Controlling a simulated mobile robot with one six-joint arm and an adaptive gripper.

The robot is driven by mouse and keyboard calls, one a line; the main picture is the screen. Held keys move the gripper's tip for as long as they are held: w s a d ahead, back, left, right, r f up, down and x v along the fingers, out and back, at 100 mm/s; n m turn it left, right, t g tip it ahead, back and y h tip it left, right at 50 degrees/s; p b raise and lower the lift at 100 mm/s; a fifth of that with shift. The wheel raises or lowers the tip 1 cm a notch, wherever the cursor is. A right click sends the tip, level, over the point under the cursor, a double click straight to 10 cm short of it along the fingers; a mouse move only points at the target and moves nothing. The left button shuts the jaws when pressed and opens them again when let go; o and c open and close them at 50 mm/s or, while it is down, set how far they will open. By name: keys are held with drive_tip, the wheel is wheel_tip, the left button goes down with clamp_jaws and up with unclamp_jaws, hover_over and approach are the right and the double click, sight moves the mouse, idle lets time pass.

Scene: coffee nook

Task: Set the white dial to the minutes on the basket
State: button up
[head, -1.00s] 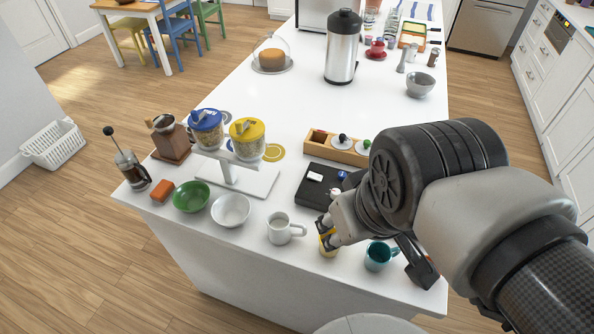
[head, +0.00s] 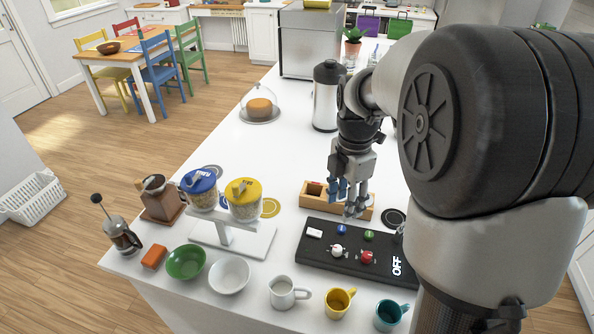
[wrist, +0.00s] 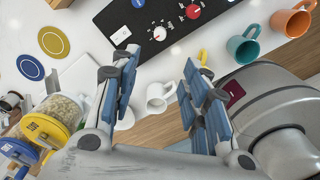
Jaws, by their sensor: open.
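The white dial (head: 337,250) sits on a black control panel (head: 318,262) on the white counter, left of a red dial (head: 366,257). In the wrist view the white dial (wrist: 159,33) has tick marks around it; its exact setting is too small to read. My gripper (head: 345,200) is open and empty, pointing down above the wooden box, behind the panel. In the wrist view its blue-padded fingers (wrist: 158,72) are wide apart, with the dial beyond them. A white basket (head: 35,196) stands on the floor at the left, partly cut off; no minutes are readable on it.
White, yellow (head: 339,302) and teal (head: 389,315) mugs stand along the front edge. A wooden box (head: 315,192) lies behind the panel. A steel flask (head: 325,100) is further back. Counter between flask and dispenser is clear.

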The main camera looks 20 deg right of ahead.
sight(338, 248)
wheel_tip(338, 248, down, 18)
drive_tip(key=b, duration=0.5)
drive_tip(key=shift+w+d+r, duration=0.1)
drive_tip(key=shift+w+d, duration=0.05)
drive_tip(key=shift+c, duration=0.6)
clamp_jaws()
